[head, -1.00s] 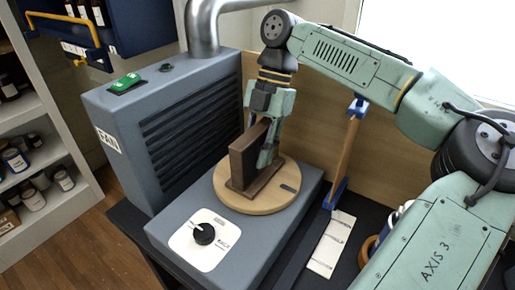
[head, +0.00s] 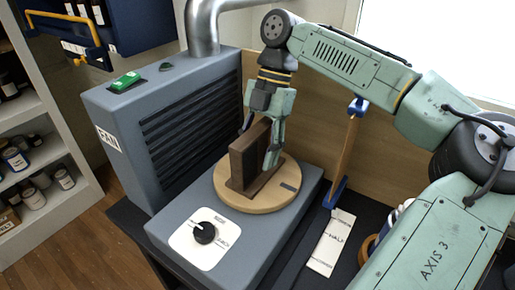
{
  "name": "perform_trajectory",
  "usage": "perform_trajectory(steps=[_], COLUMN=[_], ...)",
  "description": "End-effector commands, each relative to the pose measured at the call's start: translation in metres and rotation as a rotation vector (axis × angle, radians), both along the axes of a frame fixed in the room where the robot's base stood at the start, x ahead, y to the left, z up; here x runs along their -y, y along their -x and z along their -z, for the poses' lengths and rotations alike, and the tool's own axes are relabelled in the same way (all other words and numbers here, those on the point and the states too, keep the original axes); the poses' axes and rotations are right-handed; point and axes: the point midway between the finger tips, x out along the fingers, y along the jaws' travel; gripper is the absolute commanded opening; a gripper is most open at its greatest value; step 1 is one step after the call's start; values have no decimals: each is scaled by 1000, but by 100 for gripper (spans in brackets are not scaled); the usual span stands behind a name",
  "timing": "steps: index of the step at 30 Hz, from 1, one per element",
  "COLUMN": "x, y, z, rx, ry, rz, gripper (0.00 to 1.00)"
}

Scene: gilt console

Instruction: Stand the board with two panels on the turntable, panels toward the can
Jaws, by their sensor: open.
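The dark brown board (head: 248,160) stands upright on a low foot on the round wooden turntable (head: 262,203). A plain dark face and a narrow edge show; I cannot make out two panels on it. My gripper (head: 258,148) is open and points down over the board's top, one finger on the far left side and one on the right. Whether either finger touches the board is unclear. No can is plainly identifiable; a white and blue round thing (head: 402,208) at the right is mostly hidden by my arm.
The turntable sits on a grey base with a black knob (head: 204,232). A grey fan box (head: 165,130) stands close behind on the left. A blue-ended wooden post (head: 346,150) and a paper strip (head: 331,243) are on the right. Shelves with jars stand far left.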

Motion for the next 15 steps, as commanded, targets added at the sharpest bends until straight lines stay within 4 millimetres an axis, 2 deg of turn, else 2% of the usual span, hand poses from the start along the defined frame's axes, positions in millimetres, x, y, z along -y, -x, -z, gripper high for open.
perform_trajectory(steps=[7,15], x=[2,13], y=[-4,-21], z=[-10,-59], rx=[0,2], ry=[-4,1], rz=[0,4], gripper=[48,48])
